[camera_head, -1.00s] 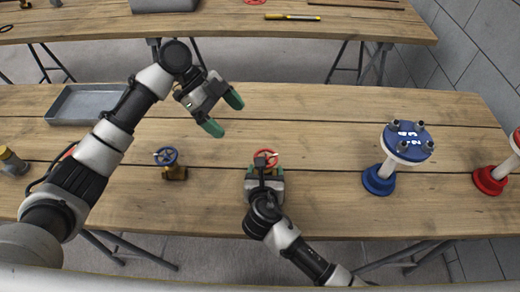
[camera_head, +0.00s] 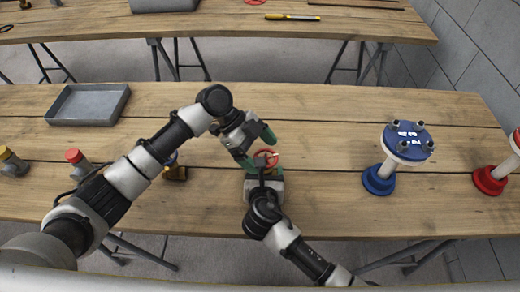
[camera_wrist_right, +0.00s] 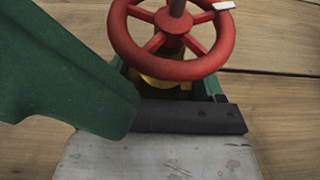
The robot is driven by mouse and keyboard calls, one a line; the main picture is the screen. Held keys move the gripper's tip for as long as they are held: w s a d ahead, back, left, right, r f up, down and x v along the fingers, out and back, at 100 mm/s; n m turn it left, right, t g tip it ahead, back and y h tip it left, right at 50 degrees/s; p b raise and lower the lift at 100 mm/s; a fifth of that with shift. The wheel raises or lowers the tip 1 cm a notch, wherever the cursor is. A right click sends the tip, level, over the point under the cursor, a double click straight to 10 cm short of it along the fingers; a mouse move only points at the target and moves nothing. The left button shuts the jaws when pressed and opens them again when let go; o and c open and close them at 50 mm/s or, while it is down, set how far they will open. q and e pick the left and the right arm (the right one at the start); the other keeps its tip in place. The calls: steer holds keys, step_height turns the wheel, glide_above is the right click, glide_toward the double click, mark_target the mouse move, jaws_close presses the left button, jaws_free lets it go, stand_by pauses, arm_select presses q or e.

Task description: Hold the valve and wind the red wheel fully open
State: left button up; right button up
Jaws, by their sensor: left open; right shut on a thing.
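The red wheel (camera_head: 265,158) tops a brass-coloured valve standing on the near wooden table. In the right wrist view the red wheel (camera_wrist_right: 172,38) shows large, with a white mark on its rim and the brass body (camera_wrist_right: 165,82) partly seen below it. My right gripper (camera_head: 264,178) is shut on the valve body under the wheel; its jaws hide most of the body. My left gripper (camera_head: 257,148) is open, with its green fingertips just above and around the wheel's left and far side. I cannot tell whether they touch the rim.
A blue-wheeled valve (camera_head: 175,170) stands left, partly hidden behind my left arm. A grey tray (camera_head: 88,104) is at the back left. A blue flanged pipe piece (camera_head: 380,180) and a red one (camera_head: 489,180) stand to the right. Red- and yellow-capped items stand at the left.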

arm_select(q)
steer(key=c, duration=0.9)
steer(key=shift+s+n+t+h, duration=0.1)
steer(key=shift+n+t+h, duration=0.2)
steer(key=shift+n+t, duration=0.35)
steer(key=shift+c, duration=0.2)
steer(key=o, duration=0.9)
steer(key=shift+o, duration=0.2)
steer(key=v, duration=1.2)
